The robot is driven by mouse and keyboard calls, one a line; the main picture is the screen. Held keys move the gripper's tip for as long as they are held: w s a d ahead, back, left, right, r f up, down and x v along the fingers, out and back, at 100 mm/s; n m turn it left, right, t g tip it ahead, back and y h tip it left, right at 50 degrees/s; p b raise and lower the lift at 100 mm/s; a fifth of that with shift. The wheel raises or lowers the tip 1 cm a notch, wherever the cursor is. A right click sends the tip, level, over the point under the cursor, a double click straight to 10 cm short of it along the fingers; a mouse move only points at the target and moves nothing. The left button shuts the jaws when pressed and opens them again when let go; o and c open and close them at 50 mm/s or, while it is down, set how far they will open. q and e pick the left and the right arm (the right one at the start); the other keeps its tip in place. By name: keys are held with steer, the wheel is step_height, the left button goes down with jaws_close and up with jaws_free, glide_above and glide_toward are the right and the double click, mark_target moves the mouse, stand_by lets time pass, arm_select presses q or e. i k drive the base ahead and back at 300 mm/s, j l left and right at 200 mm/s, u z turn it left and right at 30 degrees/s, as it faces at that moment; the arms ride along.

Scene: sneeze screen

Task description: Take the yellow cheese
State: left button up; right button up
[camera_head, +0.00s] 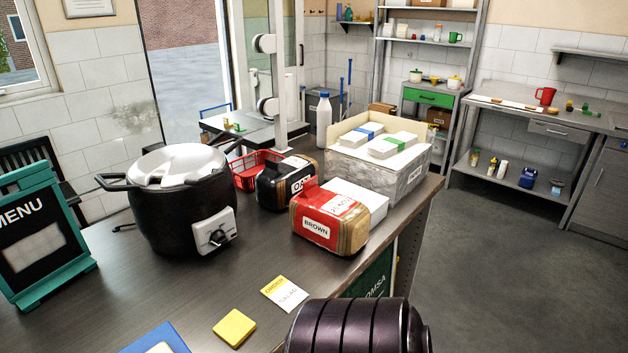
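The yellow cheese (234,328) is a small flat yellow block with rounded corners. It lies on the dark counter (180,290) near the bottom of the head view, and all of its top shows. A white order card with a yellow band (285,293) lies just beyond it to the right. A blue flat thing (158,341) with something pale on it is cut off by the bottom edge, left of the cheese. Neither of my grippers is in view, and nothing is touching the cheese.
A black cooker (180,218) and a green-framed menu board (42,240) stand at left. A red-wrapped bread bag (328,222), a dark bread bag (285,185), a red basket (243,180) and a box of packets (405,180) stand behind. Counter around the cheese is mostly clear.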

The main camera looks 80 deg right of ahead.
mark_target(234, 328)
steer(key=z, duration=1.75)
